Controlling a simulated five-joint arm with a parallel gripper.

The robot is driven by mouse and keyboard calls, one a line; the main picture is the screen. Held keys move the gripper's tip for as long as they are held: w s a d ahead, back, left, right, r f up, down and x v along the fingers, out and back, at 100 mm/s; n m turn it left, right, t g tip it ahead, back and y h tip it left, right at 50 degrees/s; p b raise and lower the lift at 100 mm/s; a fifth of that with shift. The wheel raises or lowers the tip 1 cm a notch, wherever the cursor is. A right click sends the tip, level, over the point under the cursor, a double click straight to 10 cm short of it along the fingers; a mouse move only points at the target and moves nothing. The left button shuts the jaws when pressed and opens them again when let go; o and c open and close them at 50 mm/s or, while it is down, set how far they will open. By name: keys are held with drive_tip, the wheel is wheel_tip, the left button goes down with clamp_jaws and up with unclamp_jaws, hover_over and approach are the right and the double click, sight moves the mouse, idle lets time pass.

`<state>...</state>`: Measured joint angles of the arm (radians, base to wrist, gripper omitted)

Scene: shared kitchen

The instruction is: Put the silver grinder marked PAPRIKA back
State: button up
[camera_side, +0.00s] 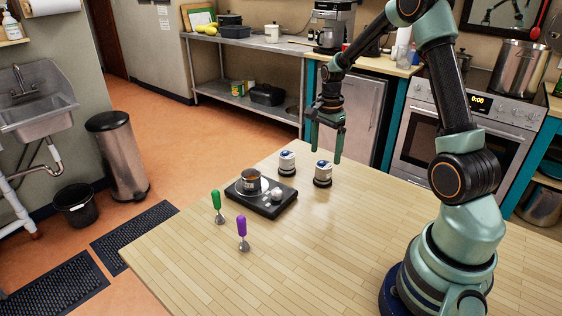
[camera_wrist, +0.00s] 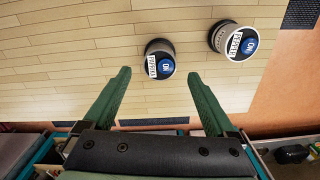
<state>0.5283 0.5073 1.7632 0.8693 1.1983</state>
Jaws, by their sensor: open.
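Two silver grinders with blue-marked tops stand upright on the table. One (camera_side: 323,174) is nearer my arm and also shows in the wrist view (camera_wrist: 160,59). The other (camera_side: 287,164) is to its left in the side view and at the upper right in the wrist view (camera_wrist: 233,41). Their white labels are too small to read surely, so I cannot tell which says PAPRIKA. My gripper (camera_side: 326,146) is open and empty above the nearer grinder, pointing down. In the wrist view its fingers (camera_wrist: 159,74) straddle that grinder's position, apart from it.
A black tray (camera_side: 270,211) holds a dark-lidded jar (camera_side: 250,178) and a silver round piece (camera_side: 277,194). A green-handled tool (camera_side: 217,202) and a purple-handled tool (camera_side: 241,228) stand near the table's left edge. The table's front middle is clear.

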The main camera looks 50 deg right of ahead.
sight(324, 163)
wheel_tip(324, 163, up, 4)
drive_tip(key=shift+r, duration=0.25)
drive_tip(key=s+a+r+n+t, duration=0.2)
drive_tip(key=s+a+r+n, duration=0.1)
drive_tip(key=a+n, duration=0.3)
drive_tip(key=s+a+r+n+t, duration=0.1)
drive_tip(key=s+a+r+n, duration=0.2)
drive_tip(key=a+n, duration=0.4)
drive_tip(key=s+a+r+n+t, duration=0.2)
drive_tip(key=a+r+n, duration=0.3)
drive_tip(key=a, duration=0.3)
drive_tip(key=shift+s+a+r+n+t, duration=0.35)
drive_tip(key=shift+s+a+n, duration=0.1)
drive_tip(key=shift+n, duration=0.45)
